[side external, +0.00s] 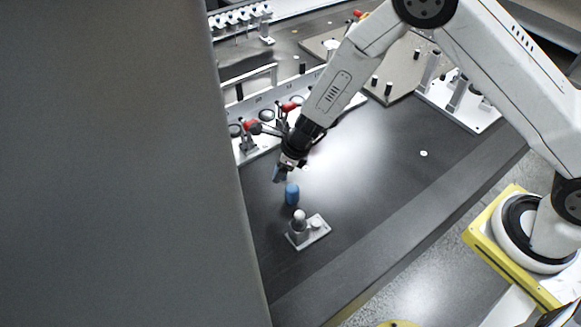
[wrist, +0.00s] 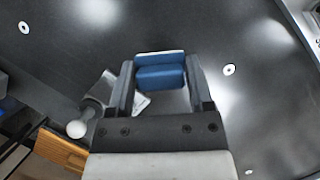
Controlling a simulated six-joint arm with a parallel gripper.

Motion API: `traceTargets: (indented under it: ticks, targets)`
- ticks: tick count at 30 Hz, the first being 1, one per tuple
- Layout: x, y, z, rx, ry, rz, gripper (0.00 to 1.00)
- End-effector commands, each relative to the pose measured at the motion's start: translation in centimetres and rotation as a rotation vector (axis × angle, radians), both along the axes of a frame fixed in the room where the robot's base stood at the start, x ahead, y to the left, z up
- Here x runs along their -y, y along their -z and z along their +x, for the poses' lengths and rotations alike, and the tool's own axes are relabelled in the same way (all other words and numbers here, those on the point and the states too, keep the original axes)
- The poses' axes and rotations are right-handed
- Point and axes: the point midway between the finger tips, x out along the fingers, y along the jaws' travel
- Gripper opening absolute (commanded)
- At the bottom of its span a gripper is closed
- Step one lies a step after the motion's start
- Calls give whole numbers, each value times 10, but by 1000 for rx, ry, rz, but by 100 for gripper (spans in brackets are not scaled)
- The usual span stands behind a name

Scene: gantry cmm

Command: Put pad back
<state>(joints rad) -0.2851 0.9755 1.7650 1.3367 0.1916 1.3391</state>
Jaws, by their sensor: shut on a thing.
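My gripper (side external: 283,168) is shut on a blue pad (wrist: 160,76) and holds it above the dark table. In the wrist view the pad spans the space between the two fingers, with a pale strip along its far edge. In the side view the held pad (side external: 278,175) is small and partly covered by the jaws.
A metal plate (side external: 318,233) carrying a ball-topped post (side external: 299,218) stands nearer the front edge; its pale ball (wrist: 76,129) shows lower left in the wrist view. A long fixture with red-handled clamps (side external: 289,107) lies behind.

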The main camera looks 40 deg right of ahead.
Motion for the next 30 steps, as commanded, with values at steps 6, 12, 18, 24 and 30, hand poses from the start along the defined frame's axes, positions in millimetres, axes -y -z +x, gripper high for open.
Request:
traceTargets:
  ticks: [6,12,18,24,30]
  targets:
    - [-5,7,16,1,-1,0,24]
    - [-9,14,30,1,-1,-1,24]
    - [-13,34,45,-1,-1,-2,24]
    - [-18,52,60,1,-1,-1,24]
    - [-21,65,71,0,0,0,24]
